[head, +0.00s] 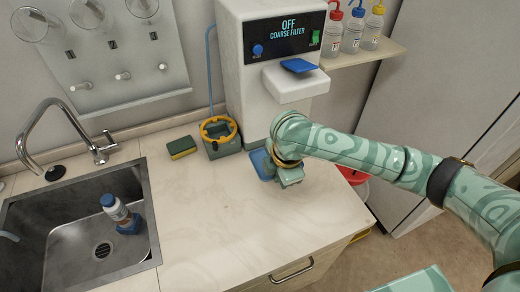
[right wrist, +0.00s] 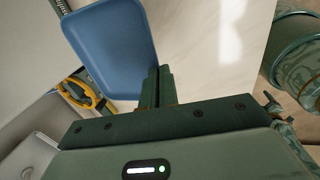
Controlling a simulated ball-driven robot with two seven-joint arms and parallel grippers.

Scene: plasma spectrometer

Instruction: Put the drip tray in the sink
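The blue drip tray (head: 259,164) is at the foot of the white machine, at the counter's back right, partly hidden by my right gripper (head: 287,177). In the right wrist view the tray (right wrist: 108,42) looks empty. There my right gripper's fingers (right wrist: 159,88) are nearly together at one corner of the tray, and its side rim runs into the narrow gap between them. The steel sink (head: 68,250) is at the left of the counter. A white bottle with a blue cap (head: 116,209) is inside it. My left gripper is not in view.
A green box with a yellow ring (head: 222,148) and a sponge (head: 182,148) stand left of the machine (head: 240,75). A faucet (head: 75,125) arches behind the sink. The counter middle (head: 205,215) is clear. A red container (head: 356,181) is beyond the counter's right edge.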

